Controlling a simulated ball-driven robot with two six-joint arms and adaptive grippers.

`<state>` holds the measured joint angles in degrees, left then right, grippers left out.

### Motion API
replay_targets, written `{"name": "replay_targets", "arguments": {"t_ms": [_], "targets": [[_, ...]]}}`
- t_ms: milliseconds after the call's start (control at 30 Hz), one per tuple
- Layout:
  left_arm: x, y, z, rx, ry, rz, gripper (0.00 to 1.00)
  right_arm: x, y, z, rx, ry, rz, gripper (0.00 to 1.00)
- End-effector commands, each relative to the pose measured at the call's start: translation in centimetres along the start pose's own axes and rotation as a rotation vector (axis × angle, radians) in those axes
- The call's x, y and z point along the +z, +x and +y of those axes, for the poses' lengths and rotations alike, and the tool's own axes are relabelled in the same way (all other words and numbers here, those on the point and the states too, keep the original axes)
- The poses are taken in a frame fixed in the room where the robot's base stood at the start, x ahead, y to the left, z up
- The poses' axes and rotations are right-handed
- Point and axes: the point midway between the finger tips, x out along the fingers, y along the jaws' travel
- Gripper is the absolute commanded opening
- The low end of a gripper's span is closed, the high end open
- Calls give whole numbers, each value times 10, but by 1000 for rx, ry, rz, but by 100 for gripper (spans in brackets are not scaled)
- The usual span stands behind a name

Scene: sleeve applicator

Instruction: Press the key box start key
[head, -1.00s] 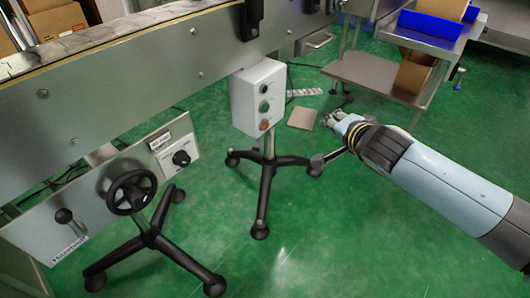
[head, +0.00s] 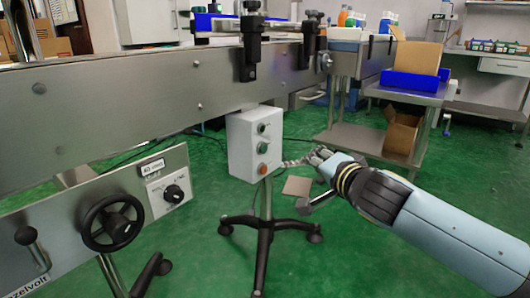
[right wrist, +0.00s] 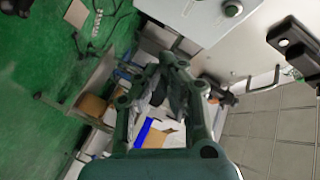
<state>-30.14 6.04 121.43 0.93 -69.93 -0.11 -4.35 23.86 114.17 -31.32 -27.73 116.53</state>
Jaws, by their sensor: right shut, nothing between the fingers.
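The key box (head: 240,145) is a white upright box on a black stand in the middle of the head view. Its face has a dark key (head: 264,128) at the top, a green key (head: 263,146) in the middle and an orange key (head: 262,169) at the bottom. I see no readable label marking the start key. My right gripper (head: 318,157) is to the right of the box, apart from it. It is shut and empty. It also shows in the right wrist view (right wrist: 183,68). My left gripper is not in view.
A handwheel (head: 112,222) and a dial panel stand at the left. A steel cart (head: 375,140) with a blue tray (head: 411,84) stands behind my right arm. Green floor is open in front of the stand.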

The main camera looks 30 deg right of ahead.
Motion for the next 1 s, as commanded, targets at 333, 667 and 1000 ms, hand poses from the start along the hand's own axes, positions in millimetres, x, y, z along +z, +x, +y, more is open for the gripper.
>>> {"name": "replay_targets", "arguments": {"t_ms": [333,667,1000], "targets": [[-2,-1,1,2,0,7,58,13,24,-12,0,6,1,0],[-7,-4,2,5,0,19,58,32,58,-30,1,3,0,0],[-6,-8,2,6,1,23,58,38,70,-37,1,0,0,0]]}}
